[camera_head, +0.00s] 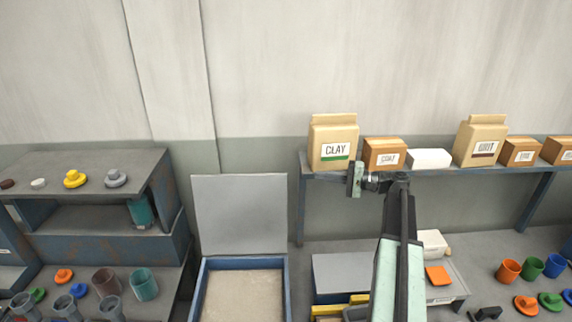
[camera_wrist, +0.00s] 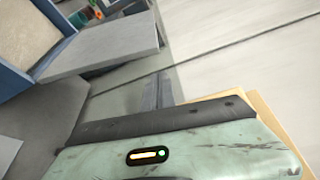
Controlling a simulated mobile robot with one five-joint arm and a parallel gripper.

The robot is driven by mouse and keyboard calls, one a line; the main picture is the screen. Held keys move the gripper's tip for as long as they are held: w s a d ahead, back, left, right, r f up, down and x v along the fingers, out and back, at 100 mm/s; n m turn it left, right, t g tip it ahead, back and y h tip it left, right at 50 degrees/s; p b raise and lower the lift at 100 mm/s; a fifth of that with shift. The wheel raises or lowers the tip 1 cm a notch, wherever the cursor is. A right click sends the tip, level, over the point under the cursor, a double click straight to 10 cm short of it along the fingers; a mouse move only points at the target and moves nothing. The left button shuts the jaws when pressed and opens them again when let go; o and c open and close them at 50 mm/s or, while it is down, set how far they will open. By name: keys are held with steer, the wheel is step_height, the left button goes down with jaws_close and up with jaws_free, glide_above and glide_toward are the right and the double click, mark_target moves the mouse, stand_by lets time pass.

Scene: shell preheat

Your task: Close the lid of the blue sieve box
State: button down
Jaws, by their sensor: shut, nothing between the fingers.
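The blue sieve box (camera_head: 286,295) is open at the lower middle of the head view, with pale sand-like material inside. Its grey lid (camera_head: 240,215) stands raised at the box's back edge. In the wrist view the box (camera_wrist: 62,18) is at the upper left, and its lid (camera_wrist: 108,46) juts out beside it. My gripper (camera_head: 355,180) is to the right of the lid and apart from it, in front of the shelf with the bags. It is shut and empty. The fingers (camera_wrist: 157,92) show in the wrist view, partly hidden behind the gripper body.
A shelf (camera_head: 440,173) on the right carries a CLAY bag (camera_head: 333,143), small boxes and another bag. A grey-topped box (camera_head: 341,272) stands right of the sieve box. A left bench (camera_head: 100,160) holds lids, with several cups below. The wall behind the lid is bare.

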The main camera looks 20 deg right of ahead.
steer(key=x, duration=1)
steer(key=shift+a+b, duration=0.25)
steer(key=shift+b, duration=0.05)
steer(key=shift+s+f, duration=0.1)
steer(key=shift+a, duration=0.15)
